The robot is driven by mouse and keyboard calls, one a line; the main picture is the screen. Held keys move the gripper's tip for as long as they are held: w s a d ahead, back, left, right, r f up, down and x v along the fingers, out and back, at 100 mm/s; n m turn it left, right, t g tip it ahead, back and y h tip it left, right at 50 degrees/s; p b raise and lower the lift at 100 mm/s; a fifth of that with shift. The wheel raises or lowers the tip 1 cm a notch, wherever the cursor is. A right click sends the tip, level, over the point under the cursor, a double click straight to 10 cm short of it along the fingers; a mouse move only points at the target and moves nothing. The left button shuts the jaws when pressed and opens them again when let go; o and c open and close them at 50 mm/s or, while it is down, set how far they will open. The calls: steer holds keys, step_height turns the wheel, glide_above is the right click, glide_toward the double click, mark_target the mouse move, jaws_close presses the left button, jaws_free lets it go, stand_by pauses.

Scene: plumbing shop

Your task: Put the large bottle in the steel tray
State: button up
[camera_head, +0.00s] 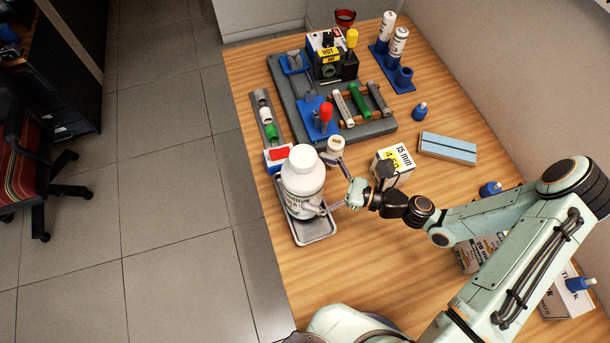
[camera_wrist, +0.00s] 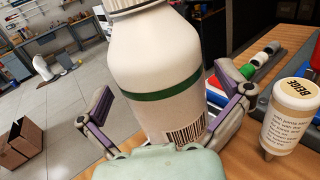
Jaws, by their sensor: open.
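The large white bottle (camera_head: 302,178) stands upright within the outline of the steel tray (camera_head: 317,231), and appears to rest in it. Its base is partly hidden by a finger. In the wrist view the bottle (camera_wrist: 160,65) shows a green band and a barcode, and tilts slightly in the picture. My gripper (camera_head: 324,187) is open, with one finger on each side of the bottle. The wrist view shows gaps between the bottle and both fingers (camera_wrist: 165,98). The tray is mostly hidden behind the bottle there.
A small bottle labelled BEIGE (camera_wrist: 290,118) stands close beside my right finger in the wrist view. A 15 mm box (camera_head: 394,165) stands right of my gripper. A grey board with tools and pipes (camera_head: 368,130) lies behind. The table's left edge runs close by the tray.

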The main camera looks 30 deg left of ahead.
mark_target(314, 169)
steer(key=d+r, duration=0.1)
steer(key=r, duration=0.1)
steer(key=d+r, duration=0.1)
steer(key=r, duration=0.1)
steer(key=d+r, duration=0.1)
steer(key=r, duration=0.2)
steer(key=shift+w+d, duration=0.2)
steer(key=shift+s+f+n+h, duration=0.3)
steer(key=shift+n+h, duration=0.2)
steer(key=shift+n, duration=0.2)
steer(key=s+d+r+n+t+h, duration=0.1)
steer(key=s+d+r+n+h, duration=0.1)
steer(key=s+d+n+h, duration=0.3)
steer(key=s+d+r+n+t+h, duration=0.1)
steer(key=s+d+r+n+h, duration=0.2)
steer(key=d+n+h, duration=0.8)
steer(key=shift+s+d+r+t, duration=0.35)
steer(key=shift+s+d, duration=0.3)
steer(key=shift+s, duration=0.5)
